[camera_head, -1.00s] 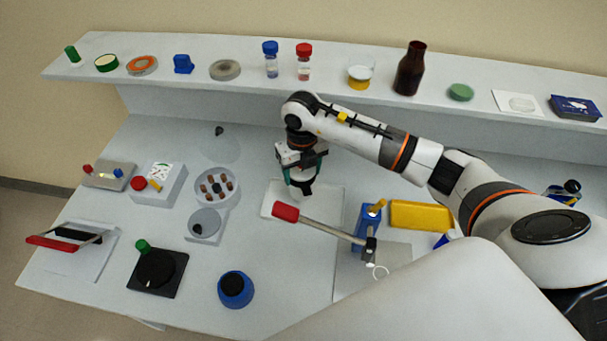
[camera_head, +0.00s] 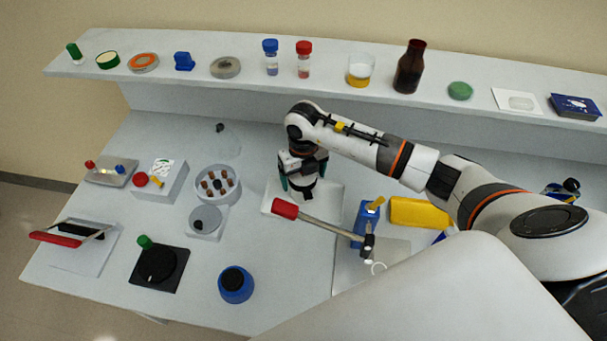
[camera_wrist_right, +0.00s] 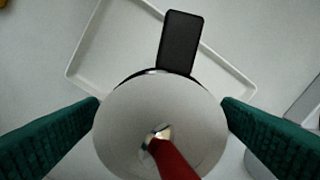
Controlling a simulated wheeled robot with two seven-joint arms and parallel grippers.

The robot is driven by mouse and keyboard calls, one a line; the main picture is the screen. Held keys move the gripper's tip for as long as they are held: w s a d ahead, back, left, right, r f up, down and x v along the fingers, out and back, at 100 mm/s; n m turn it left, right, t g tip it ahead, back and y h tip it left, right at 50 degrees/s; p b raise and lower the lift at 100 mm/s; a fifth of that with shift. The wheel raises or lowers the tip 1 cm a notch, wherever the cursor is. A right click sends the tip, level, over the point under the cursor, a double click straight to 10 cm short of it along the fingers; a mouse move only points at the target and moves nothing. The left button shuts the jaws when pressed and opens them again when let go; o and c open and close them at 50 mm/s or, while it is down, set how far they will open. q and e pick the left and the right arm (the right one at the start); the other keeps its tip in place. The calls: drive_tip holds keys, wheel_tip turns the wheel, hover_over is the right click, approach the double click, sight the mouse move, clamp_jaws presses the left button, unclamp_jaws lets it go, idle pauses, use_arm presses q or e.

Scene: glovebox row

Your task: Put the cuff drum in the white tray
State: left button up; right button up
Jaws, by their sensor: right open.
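The cuff drum (camera_wrist_right: 120,112) is a pale grey round body with a black tab, between my right fingers in the right wrist view. In the head view the drum (camera_head: 303,188) shows as a small pale body with a dark tab, within the tray's outline; its base contact is hard to see. The white tray (camera_head: 334,203) is shallow and square-cornered; it also shows behind the drum in the wrist view (camera_wrist_right: 108,58). My right gripper (camera_head: 303,180) is open, its green fingers on either side of the drum. My left gripper is not in view.
A red-handled lever (camera_head: 318,221) reaches close to the tray's front edge. A round dish with brown pieces (camera_head: 217,203) stands to the left. A shelf (camera_head: 330,84) with bottles runs behind.

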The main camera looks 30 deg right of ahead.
drive_tip(key=shift+r, duration=0.2)
drive_tip(key=shift+w+r, duration=0.1)
drive_tip(key=shift+r, duration=0.25)
wheel_tip(320, 180, up, 10)
drive_tip(key=b, duration=0.4)
drive_tip(key=shift+r, duration=0.6)
